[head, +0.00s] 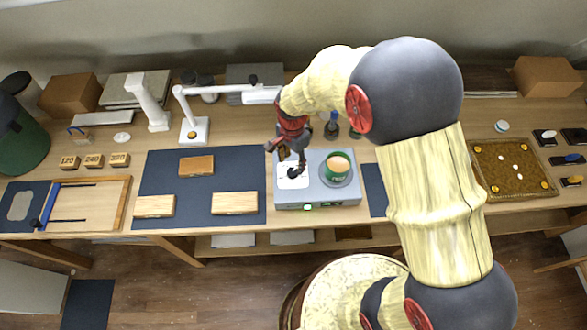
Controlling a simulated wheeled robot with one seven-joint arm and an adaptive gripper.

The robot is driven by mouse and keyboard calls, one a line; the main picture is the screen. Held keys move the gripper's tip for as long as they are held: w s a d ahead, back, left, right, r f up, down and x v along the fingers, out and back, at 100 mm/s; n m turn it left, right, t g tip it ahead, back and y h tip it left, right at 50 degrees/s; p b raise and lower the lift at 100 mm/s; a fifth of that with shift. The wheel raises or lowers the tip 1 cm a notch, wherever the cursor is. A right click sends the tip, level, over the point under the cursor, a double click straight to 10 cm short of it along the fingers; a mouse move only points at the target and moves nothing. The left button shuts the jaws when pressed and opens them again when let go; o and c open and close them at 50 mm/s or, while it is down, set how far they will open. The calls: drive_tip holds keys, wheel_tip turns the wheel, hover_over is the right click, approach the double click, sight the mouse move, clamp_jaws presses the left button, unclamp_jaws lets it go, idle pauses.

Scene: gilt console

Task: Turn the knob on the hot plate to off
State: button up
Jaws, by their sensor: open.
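The hot plate (345,199) is a grey box on the bench, with a green cup (336,174) of orange-brown content on a round dark plate at its right. A white panel (283,183) lies on its top left. A small green-edged mark (308,207) shows on its front face; I cannot tell whether this is the knob. My gripper (287,164), dark with red parts, is open above the left part of the hot plate, with a dark fingertip over the white panel. Whether it touches anything there is unclear, and the gripper may hide the knob.
Left of the hot plate, a dark mat (190,189) holds several wooden blocks. A white jointed lamp (194,128) stands behind it. Small bottles (332,128) stand close behind the hot plate. A brown board (515,188) lies far right. My arm covers the bench right of the hot plate.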

sight(293, 171)
drive_tip(key=shift+f, duration=2.8)
drive_tip(key=shift+c, duration=1.3)
drive_tip(key=c, duration=0.9)
